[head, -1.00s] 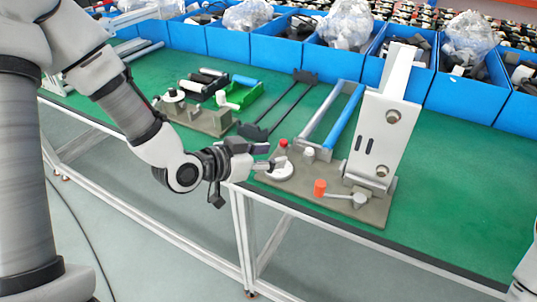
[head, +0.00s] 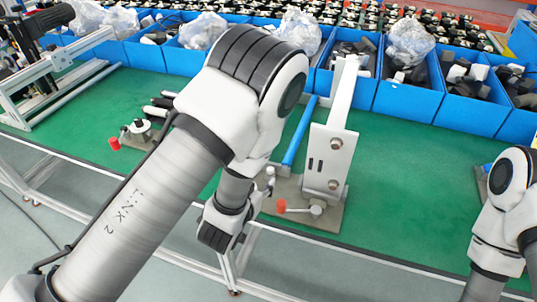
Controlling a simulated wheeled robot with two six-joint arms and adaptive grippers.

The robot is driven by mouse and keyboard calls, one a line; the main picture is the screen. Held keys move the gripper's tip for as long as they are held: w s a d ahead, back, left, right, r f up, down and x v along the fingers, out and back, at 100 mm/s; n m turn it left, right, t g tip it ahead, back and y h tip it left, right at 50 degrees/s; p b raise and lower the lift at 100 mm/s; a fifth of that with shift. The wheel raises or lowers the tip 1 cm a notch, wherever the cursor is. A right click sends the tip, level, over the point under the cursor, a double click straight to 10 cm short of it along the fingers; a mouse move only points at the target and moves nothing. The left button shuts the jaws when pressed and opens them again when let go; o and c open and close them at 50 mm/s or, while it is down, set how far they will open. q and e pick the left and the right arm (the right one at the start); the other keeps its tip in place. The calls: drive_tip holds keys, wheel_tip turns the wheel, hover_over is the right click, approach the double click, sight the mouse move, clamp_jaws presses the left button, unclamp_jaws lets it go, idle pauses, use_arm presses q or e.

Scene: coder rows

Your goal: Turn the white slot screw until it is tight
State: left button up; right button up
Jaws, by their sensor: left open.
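A metal fixture plate (head: 326,215) with a tall white slotted upright (head: 329,160) stands near the table's front edge. A small white knob (head: 270,172) shows on the fixture's left part, just beside my left wrist. I cannot tell whether it is the white slot screw; no slot can be made out. My left gripper (head: 258,190) is open at the fixture's left side, mostly hidden by its own wrist and forearm. Those parts also cover the left end of the plate, so contact cannot be seen. My right gripper is out of view.
A red-tipped lever (head: 282,206) sticks out at the fixture's front. A blue bar (head: 299,133) lies behind it. Another fixture with a red knob (head: 114,143) stands left. Blue bins (head: 408,95) line the back. The green table (head: 410,195) is clear to the right.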

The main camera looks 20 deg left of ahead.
sight(270, 170)
use_arm(q)
drive_tip(key=b+x, duration=0.1)
drive_tip(key=x, duration=0.1)
drive_tip(key=b+x, duration=0.1)
drive_tip(key=x, duration=0.2)
drive_tip(key=b+x, duration=0.1)
drive_tip(key=x, duration=0.1)
drive_tip(key=shift+w+a+f, duration=0.15)
drive_tip(key=shift+w+f, duration=0.1)
drive_tip(key=shift+f, duration=0.25)
clamp_jaws()
